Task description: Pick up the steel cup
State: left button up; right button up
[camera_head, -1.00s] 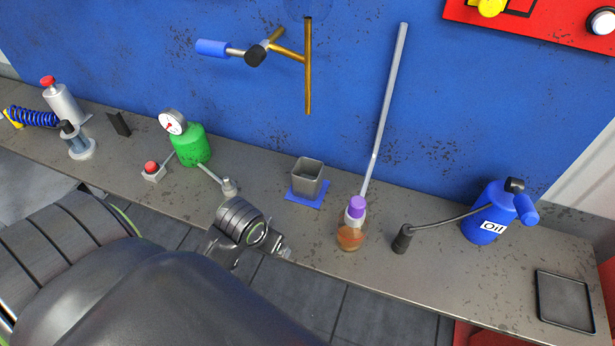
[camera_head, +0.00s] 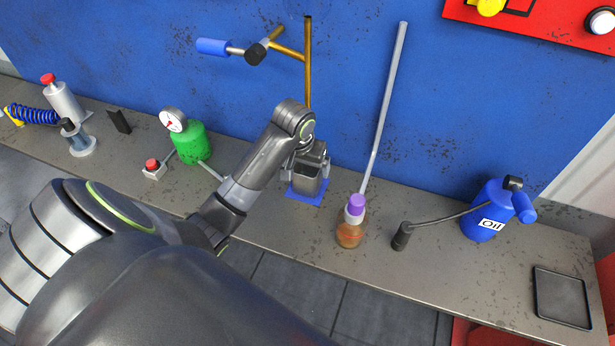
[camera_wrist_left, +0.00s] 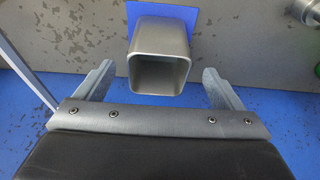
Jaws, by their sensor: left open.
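The steel cup (camera_head: 307,186) is a square, open-topped grey cup standing upright on a blue pad (camera_head: 303,199) on the bench. My left gripper (camera_head: 308,164) is above it and hides part of its rim in the head view. In the left wrist view the cup (camera_wrist_left: 160,62) shows its open mouth between the two fingers of my left gripper (camera_wrist_left: 158,72). The fingers are spread wide, one to each side of the cup, with a gap on both sides. My right gripper is not in view.
A bottle with a purple cap (camera_head: 352,222) stands close to the right of the cup. A brass pipe (camera_head: 308,70) on the blue wall comes down behind my left wrist. A green canister with a gauge (camera_head: 190,142) is to the left. A blue oil can (camera_head: 487,212) stands further right.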

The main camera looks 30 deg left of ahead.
aim_at(309, 168)
pick_arm(q)
jog(key=w+f+p, duration=0.1)
jog(key=f, duration=0.1)
jog(key=w+f, duration=0.1)
jog(key=shift+w+a+f+p, duration=0.1)
jog(key=shift+a+f+p, duration=0.05)
jog(key=shift+f+p, duration=0.2)
jog(key=shift+w+f, duration=0.15)
jog(key=shift+f, duration=0.35)
jog(key=c, duration=1.1)
jog(key=shift+w+a+r, duration=0.1)
jog(key=shift+r, duration=0.05)
